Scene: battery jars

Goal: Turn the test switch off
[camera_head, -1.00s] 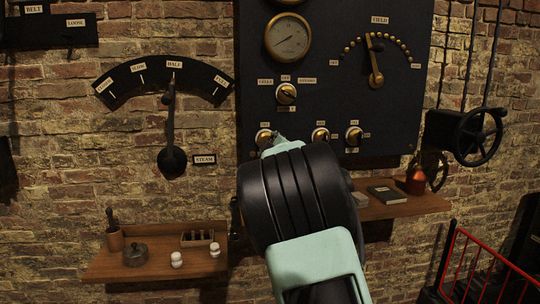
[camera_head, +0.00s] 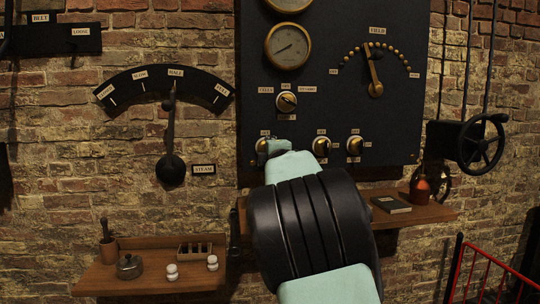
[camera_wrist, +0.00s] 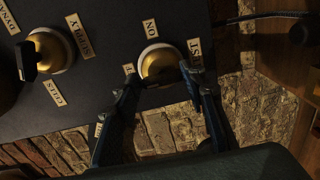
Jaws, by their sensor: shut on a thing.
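The test switch is a brass knob (camera_wrist: 158,62) on the dark panel, with an ON label and a partly covered label ending in "EST" beside it in the wrist view. In the head view its knob (camera_head: 262,145) is the lower left one, partly covered by my arm. My gripper (camera_wrist: 161,80) has one finger on each side of the knob's dark handle and is shut on it. The fingers hide part of the handle and another label, so I cannot tell its exact setting.
The supply knob (camera_wrist: 50,50) is close by on the panel (camera_head: 340,100). A wooden shelf (camera_head: 425,217) is behind my arm, and a red rail (camera_head: 490,270) stands lower right.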

